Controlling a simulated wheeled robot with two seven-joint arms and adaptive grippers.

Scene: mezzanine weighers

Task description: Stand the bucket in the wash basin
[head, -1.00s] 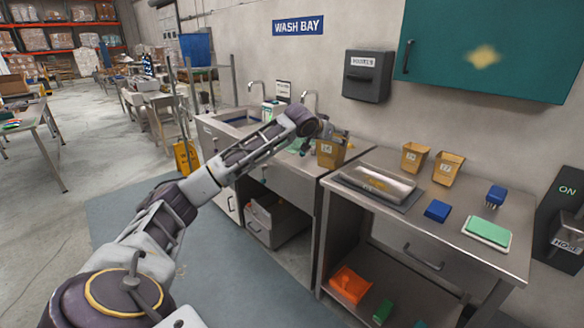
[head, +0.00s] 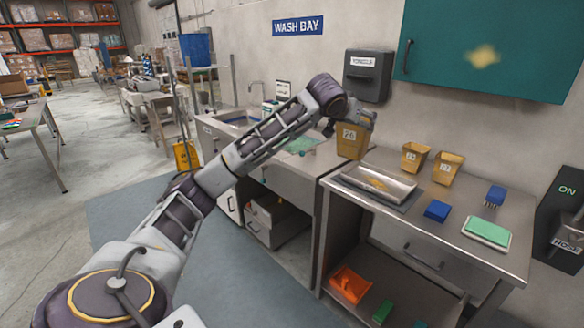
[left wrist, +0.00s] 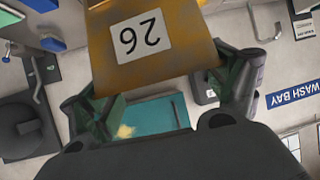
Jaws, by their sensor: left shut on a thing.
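My left gripper (head: 358,116) is shut on a yellow-brown bucket labelled 26 (head: 351,142), near its top. It holds the bucket roughly upright in front of the wall dispenser, by the gap between the sink counter and the steel table. In the left wrist view the gripper's fingers (left wrist: 165,85) flank the bucket (left wrist: 185,45), whose label shows upside down. The wash basin (head: 239,118) is sunk into the counter at the left, partly hidden by my arm. My right gripper is not in view.
Two similar smaller-looking buckets (head: 414,157) (head: 446,169) stand on the steel table (head: 400,205), with a metal tray (head: 378,184), a blue block (head: 437,211), a blue brush (head: 495,196) and a green pad (head: 487,232). A green mat (head: 300,146) lies on the counter. A tap (head: 256,88) rises behind the basin.

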